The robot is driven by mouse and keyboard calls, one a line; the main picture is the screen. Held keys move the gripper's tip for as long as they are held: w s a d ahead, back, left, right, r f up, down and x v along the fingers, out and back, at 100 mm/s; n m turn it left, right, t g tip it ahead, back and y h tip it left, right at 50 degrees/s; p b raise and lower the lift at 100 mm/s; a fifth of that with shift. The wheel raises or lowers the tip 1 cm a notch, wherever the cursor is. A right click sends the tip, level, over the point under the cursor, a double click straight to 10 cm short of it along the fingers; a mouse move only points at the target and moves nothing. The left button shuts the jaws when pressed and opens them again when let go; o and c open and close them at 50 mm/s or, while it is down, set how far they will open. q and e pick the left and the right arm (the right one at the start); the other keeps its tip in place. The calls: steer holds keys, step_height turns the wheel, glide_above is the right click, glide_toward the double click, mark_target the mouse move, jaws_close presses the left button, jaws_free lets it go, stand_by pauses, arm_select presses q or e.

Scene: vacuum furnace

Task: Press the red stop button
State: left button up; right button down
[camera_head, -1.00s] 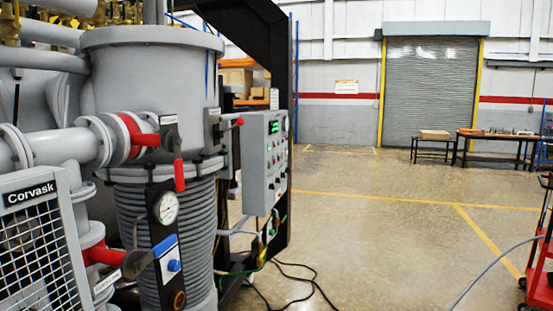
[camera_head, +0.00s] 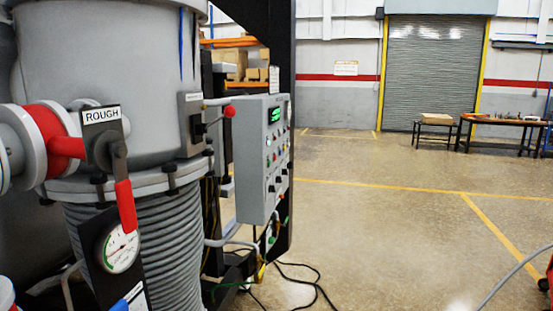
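A grey control box (camera_head: 263,170) stands left of centre, its face turned right and seen at a steep angle. It has a lit green display (camera_head: 274,115) and several small buttons and knobs below it. Some of these look red, but they are too small to tell which is the stop button. A lever with a red ball knob (camera_head: 229,111) sticks out from a plate on the grey vessel, just left of the box. Neither of my grippers is in view.
The large grey vessel (camera_head: 110,85) fills the left, with a red-handled valve marked ROUGH (camera_head: 101,116) and a round gauge (camera_head: 121,248). Black cables (camera_head: 310,285) lie on the floor below the box. Open floor (camera_head: 390,240) extends right, towards tables (camera_head: 500,124) and a roller door (camera_head: 430,70).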

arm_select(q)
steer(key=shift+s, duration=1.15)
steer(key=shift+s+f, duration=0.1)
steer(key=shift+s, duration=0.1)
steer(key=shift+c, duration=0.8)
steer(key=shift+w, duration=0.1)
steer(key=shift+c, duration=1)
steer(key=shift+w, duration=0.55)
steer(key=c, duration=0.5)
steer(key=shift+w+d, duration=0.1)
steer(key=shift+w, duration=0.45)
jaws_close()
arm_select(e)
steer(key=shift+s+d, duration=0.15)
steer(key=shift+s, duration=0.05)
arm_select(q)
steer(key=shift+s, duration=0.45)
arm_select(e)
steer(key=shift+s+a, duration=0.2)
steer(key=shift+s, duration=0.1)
